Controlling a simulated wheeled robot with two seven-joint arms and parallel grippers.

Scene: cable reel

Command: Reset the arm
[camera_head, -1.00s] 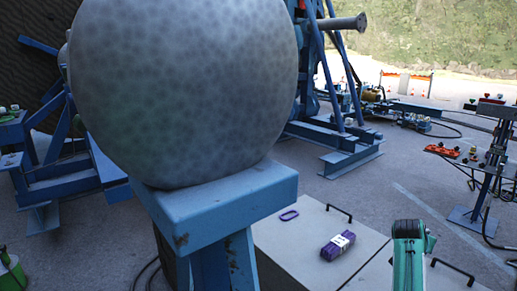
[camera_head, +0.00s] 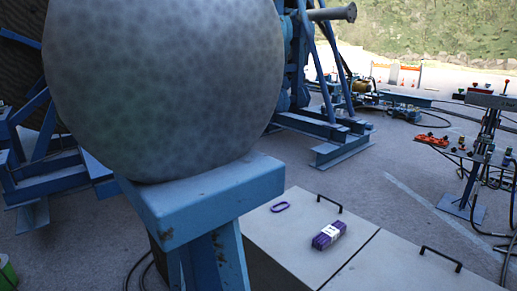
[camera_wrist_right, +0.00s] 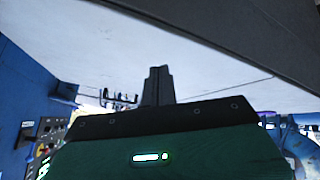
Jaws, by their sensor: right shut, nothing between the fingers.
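My right gripper (camera_wrist_right: 158,72) shows in the right wrist view as two dark fingers pressed together, with nothing between them. It points up in that picture, in front of a pale surface, and touches nothing that I can see. The right arm does not show in the head view now. My left gripper is in neither view.
A large grey rounded body (camera_head: 160,85) on a blue stand (camera_head: 205,195) fills the left of the head view. A valve stand (camera_head: 485,150) is at right.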

